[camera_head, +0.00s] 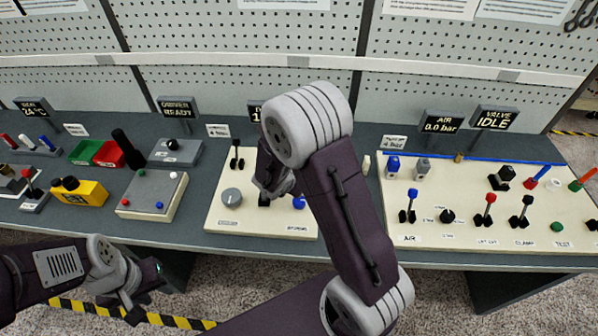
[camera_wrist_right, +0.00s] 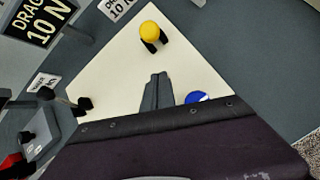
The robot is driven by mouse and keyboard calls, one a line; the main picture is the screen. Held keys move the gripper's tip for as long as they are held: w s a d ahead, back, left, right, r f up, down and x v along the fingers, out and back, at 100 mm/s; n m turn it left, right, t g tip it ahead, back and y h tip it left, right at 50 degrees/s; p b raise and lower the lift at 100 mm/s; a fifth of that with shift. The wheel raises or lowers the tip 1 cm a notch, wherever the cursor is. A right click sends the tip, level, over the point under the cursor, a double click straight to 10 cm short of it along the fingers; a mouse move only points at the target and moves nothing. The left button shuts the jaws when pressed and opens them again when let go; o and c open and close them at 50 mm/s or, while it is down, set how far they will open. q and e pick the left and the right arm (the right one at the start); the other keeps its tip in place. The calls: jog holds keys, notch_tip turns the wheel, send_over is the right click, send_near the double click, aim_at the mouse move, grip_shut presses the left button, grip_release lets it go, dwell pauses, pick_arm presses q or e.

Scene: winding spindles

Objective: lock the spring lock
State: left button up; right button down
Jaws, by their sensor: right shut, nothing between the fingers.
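No part is legibly marked as the spring lock, so I cannot tell which one it is. The cream middle panel (camera_head: 218,215) bears a grey round knob (camera_head: 231,197), a black two-pronged lever (camera_head: 237,158) and a blue knob (camera_head: 299,202). In the right wrist view a yellow ball knob (camera_wrist_right: 151,29) with black parts beside it stands on this panel. My right gripper (camera_head: 268,186) is shut and empty over the panel, its fingers (camera_wrist_right: 157,90) between the yellow knob and the blue one (camera_wrist_right: 197,97). My right arm hides part of the panel. My left gripper (camera_head: 148,291) is open and empty in front of the table.
To the left stand a cream box (camera_head: 152,194), a yellow box (camera_head: 79,192) and green and red bins (camera_head: 108,154). To the right a large cream panel (camera_head: 430,228) carries several coloured levers. A pegboard (camera_head: 210,80) rises behind the grey table.

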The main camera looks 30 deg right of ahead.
jog(key=shift+w+d+r+p, duration=0.35)
jog(key=shift+d+r, duration=0.1)
jog(key=shift+d, duration=0.15)
jog(key=shift+w+d+r+p, duration=0.3)
jog(key=shift+d+r, duration=0.1)
jog(key=shift+d, duration=0.15)
jog(key=shift+w+d+r, duration=0.1)
jog(key=shift+w+d, duration=0.05)
jog(key=shift+d, duration=0.25)
